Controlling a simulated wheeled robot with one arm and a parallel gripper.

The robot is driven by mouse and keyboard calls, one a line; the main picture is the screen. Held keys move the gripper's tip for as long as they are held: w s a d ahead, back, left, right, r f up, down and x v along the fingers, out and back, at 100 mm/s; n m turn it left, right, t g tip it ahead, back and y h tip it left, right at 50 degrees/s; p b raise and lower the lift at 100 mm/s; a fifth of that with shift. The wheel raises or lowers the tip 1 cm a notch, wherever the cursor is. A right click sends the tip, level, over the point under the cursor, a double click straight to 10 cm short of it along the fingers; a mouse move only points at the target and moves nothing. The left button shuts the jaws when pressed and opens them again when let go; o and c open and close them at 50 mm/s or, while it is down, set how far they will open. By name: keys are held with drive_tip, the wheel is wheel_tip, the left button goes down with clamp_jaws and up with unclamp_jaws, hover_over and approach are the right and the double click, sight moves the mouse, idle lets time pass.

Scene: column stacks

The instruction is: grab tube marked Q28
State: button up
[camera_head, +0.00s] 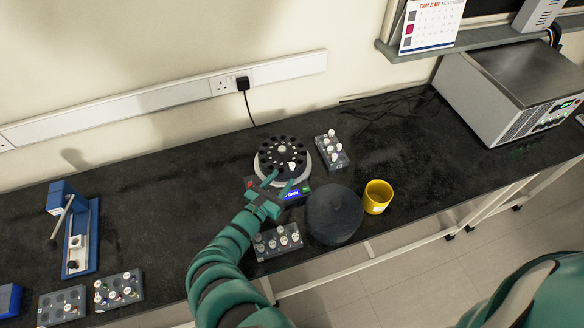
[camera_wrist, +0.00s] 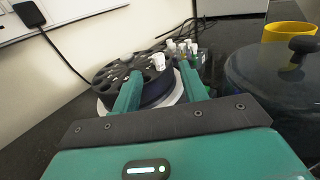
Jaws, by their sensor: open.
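No label reading Q28 is legible in either view, so I cannot tell which tube it is. A white-capped tube (camera_head: 291,166) sits in the black round rotor (camera_head: 270,152) of the centrifuge; the tube also shows in the wrist view (camera_wrist: 158,62). My gripper (camera_head: 281,181) is open and empty at the near side of the rotor. In the wrist view my gripper's fingers (camera_wrist: 160,78) are spread apart, with the rotor's tube beyond and between them. Other tubes stand in a rack (camera_head: 342,162) right of the centrifuge and a rack (camera_head: 263,252) in front.
A dark round lid (camera_head: 334,214) and a yellow cup (camera_head: 377,197) stand right of my gripper. Two more racks (camera_head: 62,306) (camera_head: 119,290) and a blue stand (camera_head: 82,240) are at left. A large metal-topped device (camera_head: 510,85) is at far right. The bench between is mostly clear.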

sight(290, 167)
drive_tip(key=p+x, duration=0.1)
drive_tip(key=x, duration=0.4)
drive_tip(key=shift+a, duration=0.15)
clamp_jaws()
